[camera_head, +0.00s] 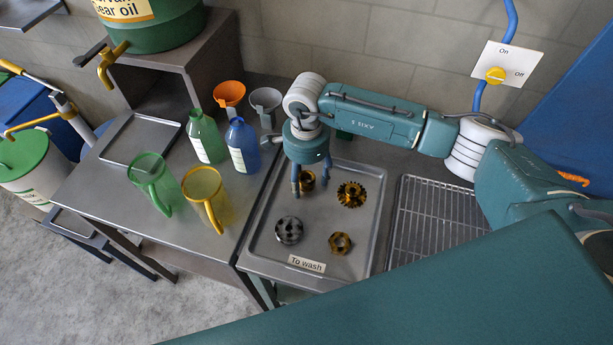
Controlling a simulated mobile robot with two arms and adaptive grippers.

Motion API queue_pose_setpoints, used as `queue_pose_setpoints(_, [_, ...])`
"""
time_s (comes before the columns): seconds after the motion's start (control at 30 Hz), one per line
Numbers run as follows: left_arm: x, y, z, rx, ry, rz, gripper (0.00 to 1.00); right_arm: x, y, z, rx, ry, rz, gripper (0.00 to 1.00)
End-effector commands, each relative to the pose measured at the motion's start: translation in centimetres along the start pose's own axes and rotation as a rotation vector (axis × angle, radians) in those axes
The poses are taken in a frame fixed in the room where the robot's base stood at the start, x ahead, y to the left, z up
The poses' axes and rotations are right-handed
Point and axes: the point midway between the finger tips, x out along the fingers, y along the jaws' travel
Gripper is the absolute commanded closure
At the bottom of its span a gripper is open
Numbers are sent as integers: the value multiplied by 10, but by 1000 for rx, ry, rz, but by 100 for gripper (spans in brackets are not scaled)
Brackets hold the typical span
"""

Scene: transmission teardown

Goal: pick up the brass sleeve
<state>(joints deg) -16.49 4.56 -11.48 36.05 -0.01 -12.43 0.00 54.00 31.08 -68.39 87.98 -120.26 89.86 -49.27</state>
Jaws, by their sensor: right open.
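My right gripper (311,177) points down over the back left of the grey "To wash" tray (318,272). Its fingers are apart. A small brass ring-shaped piece (307,181), which looks like the brass sleeve, sits between or just behind the fingertips and is partly hidden by them. I cannot tell whether the fingers touch it. Another brass ring-like part (340,243) lies at the front of the tray. My left gripper is out of view.
A dark brass gear (351,194) and a grey gear (289,230) share the tray. A wire rack (435,222) is to its right. Blue bottle (243,146), green bottle (206,138), yellow jug (205,198) and green jug (151,180) stand left.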

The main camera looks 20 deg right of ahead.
Motion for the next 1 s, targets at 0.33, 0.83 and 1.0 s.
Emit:
queue_pose_setpoints(0.33, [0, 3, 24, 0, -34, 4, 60, 0, 0, 0, 0, 0, 0, 73])
queue_pose_setpoints(0.83, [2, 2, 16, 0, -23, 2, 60, -6, -1, 0, 1, -1, -2, 100])
queue_pose_setpoints(1.0, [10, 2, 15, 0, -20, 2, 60, -24, -2, 0, 0, 0, -5, 100])
